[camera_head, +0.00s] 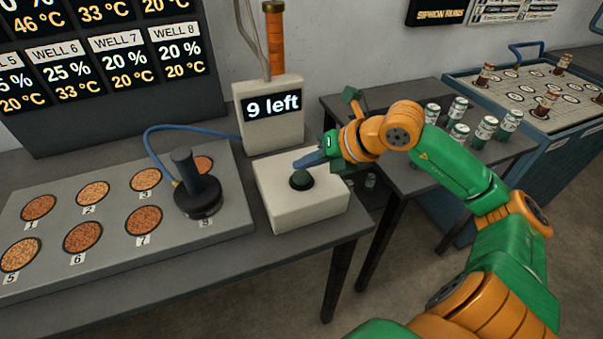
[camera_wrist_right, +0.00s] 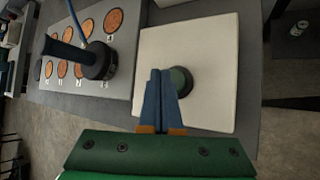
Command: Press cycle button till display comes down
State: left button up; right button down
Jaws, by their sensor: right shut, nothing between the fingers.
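The display (camera_head: 272,105) on a white unit behind the box reads "9 left". My right gripper (camera_head: 300,163) is shut and empty, its blue fingers held over the button's far side. In the right wrist view the right gripper (camera_wrist_right: 161,73) covers the button's left edge; I cannot tell whether it touches. My left gripper is not in view.
A grey panel (camera_head: 120,245) with several numbered wells lies left of the box. A black handled tool (camera_head: 197,190) with a blue hose stands on it. A side table (camera_head: 385,110) holds several canisters (camera_head: 458,110). A blue cart (camera_head: 560,125) stands at the right.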

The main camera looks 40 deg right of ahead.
aim_at(306, 178)
dwell(0.8)
jog(key=shift+f+b, duration=0.45)
jog(key=shift+b, duration=0.15)
jog(key=shift+f+b, duration=0.55)
jog(key=shift+b, duration=0.15)
dwell(0.5)
jog(key=shift+r, duration=0.1)
jog(key=shift+r+p, duration=0.75)
jog(key=shift+r, duration=0.15)
jog(key=shift+r, duration=0.1)
notch_tip(306, 178, up, 5)
jog(key=p, duration=0.4)
